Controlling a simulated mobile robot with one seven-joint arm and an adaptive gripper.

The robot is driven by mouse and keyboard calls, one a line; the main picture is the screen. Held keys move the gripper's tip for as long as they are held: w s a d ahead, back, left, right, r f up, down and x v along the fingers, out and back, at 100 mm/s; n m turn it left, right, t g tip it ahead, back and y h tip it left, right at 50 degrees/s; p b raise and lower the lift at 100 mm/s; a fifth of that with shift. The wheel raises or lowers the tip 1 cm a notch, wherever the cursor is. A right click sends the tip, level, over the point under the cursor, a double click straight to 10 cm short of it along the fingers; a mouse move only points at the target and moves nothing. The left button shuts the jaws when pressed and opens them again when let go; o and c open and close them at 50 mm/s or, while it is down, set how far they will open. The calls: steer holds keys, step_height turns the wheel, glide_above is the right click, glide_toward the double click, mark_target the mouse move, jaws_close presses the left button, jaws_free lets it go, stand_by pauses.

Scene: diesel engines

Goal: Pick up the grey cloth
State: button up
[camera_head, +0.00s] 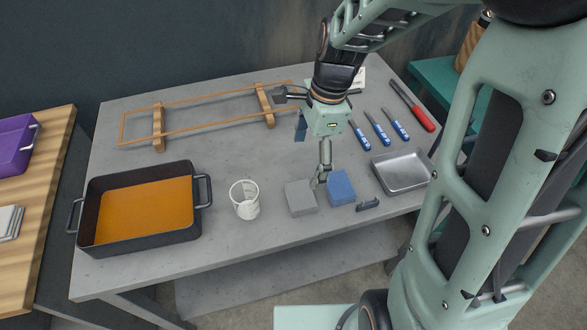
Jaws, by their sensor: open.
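The grey cloth (300,199) looks like a folded, block-like pad on the grey table near its front edge. My gripper (320,182) points down from above, with its fingertips at the right edge of the grey cloth, between it and a blue folded cloth (341,187). The jaws are open with nothing held. I cannot tell whether a fingertip touches the grey cloth. One finger is largely hidden behind the other from this angle.
A white cup (244,200) stands left of the grey cloth, and a black pan (90,219) with orange contents farther left. A metal tray (402,172), blue-handled tools (379,129) and a small dark item (368,204) lie right. A wooden frame (158,127) lies behind.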

glide_above(301, 193)
steer(key=f, duration=0.3)
steer(key=d+f, duration=0.1)
steer(key=f, duration=0.1)
steer(key=shift+s+a+f, duration=0.1)
steer(key=shift+a+f, duration=0.15)
steer(key=shift+f, duration=1.3)
steer(key=shift+a+f, duration=0.2)
steer(key=shift+f, duration=1.3)
steer(key=shift+c, duration=0.6)
steer(key=c, duration=1.1)
steer(key=shift+r, duration=0.1)
